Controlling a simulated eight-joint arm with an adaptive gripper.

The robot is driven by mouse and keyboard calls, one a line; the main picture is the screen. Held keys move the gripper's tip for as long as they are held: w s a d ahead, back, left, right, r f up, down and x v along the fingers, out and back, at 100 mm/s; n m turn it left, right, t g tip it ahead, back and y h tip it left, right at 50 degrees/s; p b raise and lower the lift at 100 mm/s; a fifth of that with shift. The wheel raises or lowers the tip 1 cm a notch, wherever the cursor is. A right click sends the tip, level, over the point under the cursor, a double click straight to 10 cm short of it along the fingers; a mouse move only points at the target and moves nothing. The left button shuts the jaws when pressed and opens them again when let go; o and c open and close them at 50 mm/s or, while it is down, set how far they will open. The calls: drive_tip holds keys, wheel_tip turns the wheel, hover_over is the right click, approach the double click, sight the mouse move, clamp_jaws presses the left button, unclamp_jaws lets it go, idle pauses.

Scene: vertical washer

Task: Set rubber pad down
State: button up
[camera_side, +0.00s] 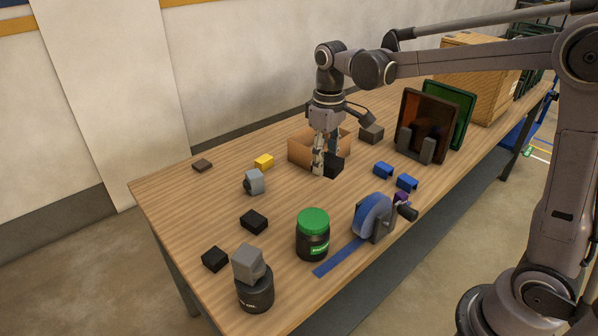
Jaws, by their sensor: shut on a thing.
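My gripper (324,164) points down over the middle of the wooden table, in front of an open cardboard box. It is shut on a small black block (335,168), which looks like the rubber pad. The fingers partly cover the block. I cannot tell whether its underside touches the table. Two similar black blocks (254,221) lie apart from it, towards the table's near left.
The cardboard box (304,150) stands right behind my gripper. Blue brackets (383,170) lie to the right. A green-lidded jar (312,236) and a blue tape dispenser (373,217) stand in front. Bare wood (295,190) lies just left and in front of the gripper.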

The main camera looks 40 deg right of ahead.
drive_tip(key=m, duration=0.6)
drive_tip(key=shift+d, duration=0.1)
idle(0.6)
drive_tip(key=shift+d+f+n, duration=0.25)
drive_tip(key=shift+d+n, duration=0.35)
drive_tip(key=s+d+f+n, duration=0.2)
drive_tip(key=d+f+n, duration=0.1)
drive_tip(key=d+n, duration=0.5)
drive_tip(key=s+d+f+n, duration=0.2)
drive_tip(key=d+f+n, duration=0.2)
drive_tip(key=d+n, duration=0.5)
drive_tip(key=shift+s+n, duration=0.2)
drive_tip(key=shift+n, duration=2.1)
hover_over(337, 202)
wheel_tip(337, 202, down, 7)
drive_tip(key=shift+a+f, duration=0.1)
drive_tip(key=shift+a, duration=0.05)
drive_tip(key=shift+f, duration=1.75)
